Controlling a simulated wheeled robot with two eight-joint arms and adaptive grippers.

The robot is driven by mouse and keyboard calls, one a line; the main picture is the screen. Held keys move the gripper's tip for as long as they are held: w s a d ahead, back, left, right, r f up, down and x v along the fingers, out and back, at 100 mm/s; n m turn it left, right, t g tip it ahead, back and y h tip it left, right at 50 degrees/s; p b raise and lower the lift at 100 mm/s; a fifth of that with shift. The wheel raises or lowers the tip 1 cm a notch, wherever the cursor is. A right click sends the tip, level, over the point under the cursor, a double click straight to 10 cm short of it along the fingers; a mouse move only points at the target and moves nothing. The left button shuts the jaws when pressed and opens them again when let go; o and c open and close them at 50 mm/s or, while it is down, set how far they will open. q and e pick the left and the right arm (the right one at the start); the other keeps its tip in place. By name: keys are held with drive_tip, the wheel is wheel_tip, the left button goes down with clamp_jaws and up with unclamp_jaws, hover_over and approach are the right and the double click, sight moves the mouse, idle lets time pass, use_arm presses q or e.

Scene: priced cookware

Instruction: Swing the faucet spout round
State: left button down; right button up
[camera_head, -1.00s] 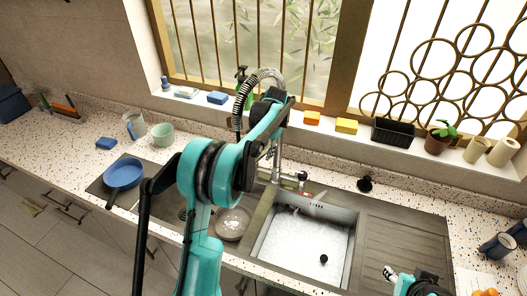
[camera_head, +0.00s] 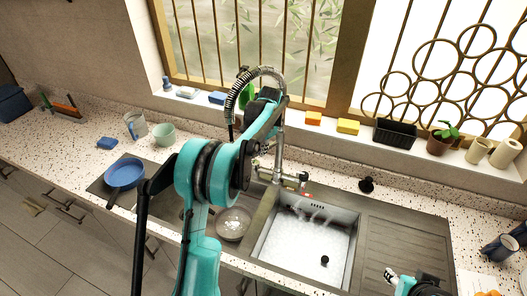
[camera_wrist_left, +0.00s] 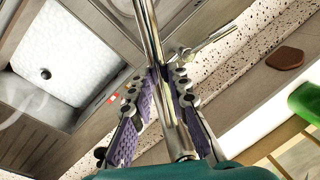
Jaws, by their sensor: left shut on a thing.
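The faucet (camera_head: 278,165) stands behind the sink, a metal post with a dark ribbed spring hose (camera_head: 258,72) arching up and down to the left. My left arm covers part of it. In the left wrist view, my left gripper (camera_wrist_left: 166,88) has its purple-padded fingers on both sides of a shiny metal faucet pipe (camera_wrist_left: 150,35), shut on it.
The sink basin (camera_head: 350,250) holds foamy water. A blue pan (camera_head: 124,173) and a bowl (camera_head: 233,223) lie left of it. The window sill behind carries sponges, a black basket (camera_head: 394,132) and a plant (camera_head: 441,138). The drainboard (camera_head: 403,250) is clear.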

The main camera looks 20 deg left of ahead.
use_arm(q)
drive_tip(key=c, duration=1.4)
unclamp_jaws()
drive_tip(key=shift+c, duration=0.2)
wheel_tip(320, 180, up, 12)
drive_tip(key=s+d, duration=0.1)
drive_tip(key=d, duration=0.1)
drive_tip(key=shift+d+f, duration=0.1)
drive_tip(key=shift+f, duration=0.05)
